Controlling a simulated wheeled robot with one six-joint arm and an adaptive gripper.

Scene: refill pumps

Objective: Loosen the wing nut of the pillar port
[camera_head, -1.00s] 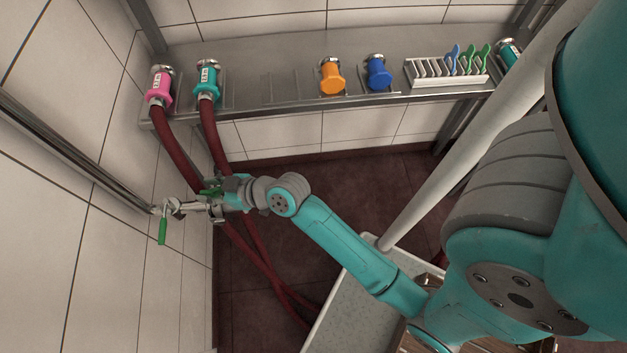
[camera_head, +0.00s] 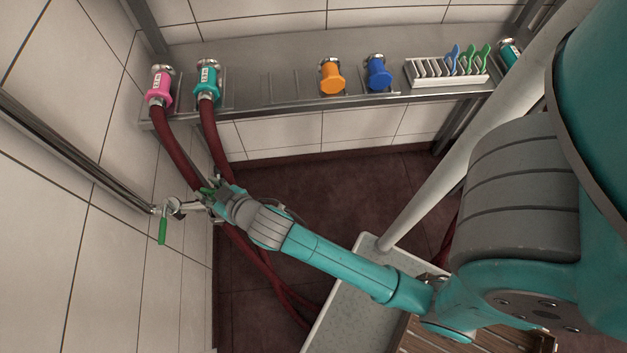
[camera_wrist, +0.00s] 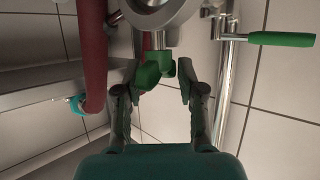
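The pillar port (camera_head: 172,206) is a metal fitting at the left by the wall. It also shows as a round grey fitting at the top of the wrist view (camera_wrist: 155,10). Below it hangs the green wing nut (camera_wrist: 150,74) on a thin metal stem. My gripper (camera_wrist: 160,78) is open, its two fingers spread on either side of the wing nut. The left finger is close to a wing; I cannot tell if they touch. In the head view my gripper (camera_head: 213,203) is beside the port, its fingertips partly hidden.
A green-handled lever (camera_head: 162,230) is beside the port, on a metal pipe. Dark red hoses (camera_head: 178,152) hang close to my gripper from the pink (camera_head: 160,88) and teal (camera_head: 207,84) couplings on the shelf (camera_head: 270,85). Orange (camera_head: 332,77) and blue (camera_head: 378,73) caps stand farther right.

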